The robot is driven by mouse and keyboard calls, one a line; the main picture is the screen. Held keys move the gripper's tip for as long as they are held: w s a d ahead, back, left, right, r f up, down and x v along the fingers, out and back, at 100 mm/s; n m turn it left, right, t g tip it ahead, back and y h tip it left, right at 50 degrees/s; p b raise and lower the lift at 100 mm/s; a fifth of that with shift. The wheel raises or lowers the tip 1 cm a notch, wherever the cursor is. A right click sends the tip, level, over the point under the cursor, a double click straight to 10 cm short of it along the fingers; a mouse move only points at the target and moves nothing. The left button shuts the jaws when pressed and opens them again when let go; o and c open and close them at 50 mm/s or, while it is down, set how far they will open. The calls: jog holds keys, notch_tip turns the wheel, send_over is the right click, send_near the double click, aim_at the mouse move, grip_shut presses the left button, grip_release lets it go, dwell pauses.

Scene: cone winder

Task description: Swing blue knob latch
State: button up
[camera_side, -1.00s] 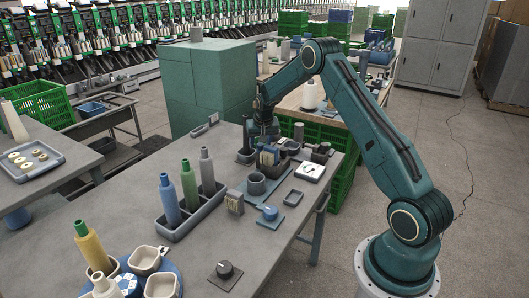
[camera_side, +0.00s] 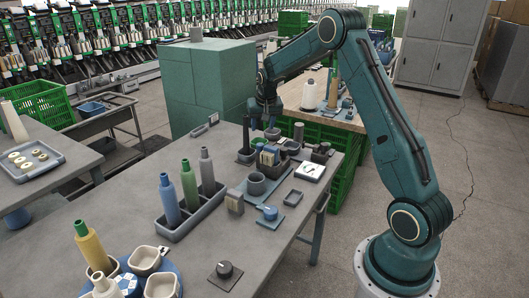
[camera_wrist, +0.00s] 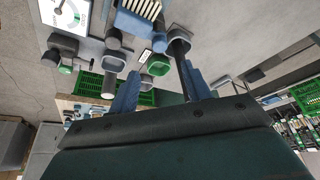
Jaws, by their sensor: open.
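The blue knob latch (camera_side: 268,212) sits on a small blue plate near the right edge of the grey table in the side view. I cannot make it out in the wrist view. My gripper (camera_side: 262,122) is above the far end of the table, well behind the latch and apart from it. In the wrist view, its two blue fingers (camera_wrist: 160,92) are spread with nothing held between them. A dark upright rod in a holder (camera_side: 246,155) stands below the gripper; in the wrist view the rod shows close to the right finger.
A grey cup (camera_side: 256,184), a cluster of small fixtures and a white dial panel (camera_side: 309,171) stand between gripper and latch. A tray with several bottles (camera_side: 190,222) is left of the latch. A black knob (camera_side: 225,270) is nearer the front. Table around the latch's front is clear.

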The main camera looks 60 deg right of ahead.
jog(key=shift+v, duration=2)
jog(key=shift+r, duration=0.1)
jog(key=s+a+r+n+t+y, duration=0.1)
jog(key=s+a+r+n, duration=0.1)
jog(key=s+a+r, duration=0.6)
jog(key=s+a+r+n+y, duration=0.15)
jog(key=s+a+r, duration=0.3)
jog(key=a, duration=0.55)
jog(key=s+a+n, duration=0.2)
jog(key=s+a, duration=0.3)
jog(key=s, duration=0.4)
jog(key=s+a+n+t, duration=0.1)
jog(key=s+a+n, duration=0.2)
jog(key=s+a, duration=0.3)
jog(key=shift+s+a+f+n+y, duration=0.35)
jog(key=shift+s+f+y, duration=0.1)
jog(key=shift+s, duration=1.6)
